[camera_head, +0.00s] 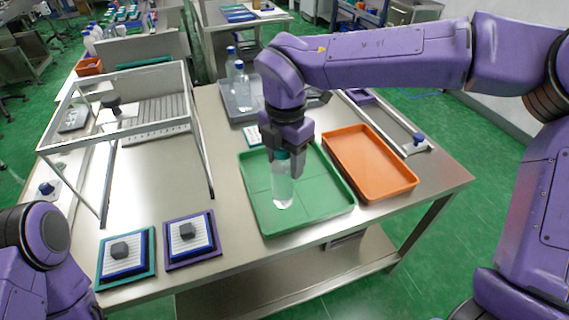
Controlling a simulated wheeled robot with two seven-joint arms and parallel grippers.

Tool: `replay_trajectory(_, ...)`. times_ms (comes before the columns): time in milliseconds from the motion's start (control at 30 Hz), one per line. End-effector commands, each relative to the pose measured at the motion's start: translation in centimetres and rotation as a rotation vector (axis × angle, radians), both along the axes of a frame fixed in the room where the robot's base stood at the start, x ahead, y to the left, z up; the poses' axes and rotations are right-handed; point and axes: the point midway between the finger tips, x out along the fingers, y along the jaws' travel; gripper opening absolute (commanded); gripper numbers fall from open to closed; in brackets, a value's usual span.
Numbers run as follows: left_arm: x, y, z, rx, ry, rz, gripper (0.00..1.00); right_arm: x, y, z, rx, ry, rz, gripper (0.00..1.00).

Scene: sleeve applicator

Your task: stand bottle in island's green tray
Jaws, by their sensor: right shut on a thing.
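A clear bottle with a teal cap (283,187) is upright over the green tray (334,208) on the steel island. My right gripper (285,155) points down and is shut on the bottle near its cap. The bottle's base appears within the tray's left-middle area; I cannot tell whether it touches the tray floor. The gripper hides most of the cap. My left gripper is not in view; only part of my left arm shows at the lower left.
An orange tray (370,162) lies right of the green tray. A grey tray (237,108) with blue-capped bottles (241,86) stands behind. A metal-framed enclosure (207,150) is at the left. Two framed pads with dark knobs (126,268) (192,247) lie at the front left.

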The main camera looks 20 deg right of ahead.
Motion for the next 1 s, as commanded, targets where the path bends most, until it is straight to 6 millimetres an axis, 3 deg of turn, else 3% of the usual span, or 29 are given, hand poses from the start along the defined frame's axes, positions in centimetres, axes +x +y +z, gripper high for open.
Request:
replay_trajectory(33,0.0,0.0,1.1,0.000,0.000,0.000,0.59,1.3,-0.5,-0.3,-0.002,0.005,-0.003,0.00)
replay_trajectory(167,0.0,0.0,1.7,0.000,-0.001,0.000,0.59,3.4,-1.1,-3.4,-0.001,0.004,-0.001,0.00)
replay_trajectory(400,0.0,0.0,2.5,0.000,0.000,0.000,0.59,5.7,-1.6,-6.3,-0.001,0.003,0.003,0.00)
replay_trajectory(600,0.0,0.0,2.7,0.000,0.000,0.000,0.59,5.7,-1.6,-9.3,0.000,0.001,0.005,0.00)
replay_trajectory(967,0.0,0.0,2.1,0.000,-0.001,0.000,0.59,5.7,-1.5,-9.9,0.001,0.000,0.004,0.00)
replay_trajectory(1000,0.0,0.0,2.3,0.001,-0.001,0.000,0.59,5.6,-1.6,-9.8,0.001,0.000,0.005,0.63)
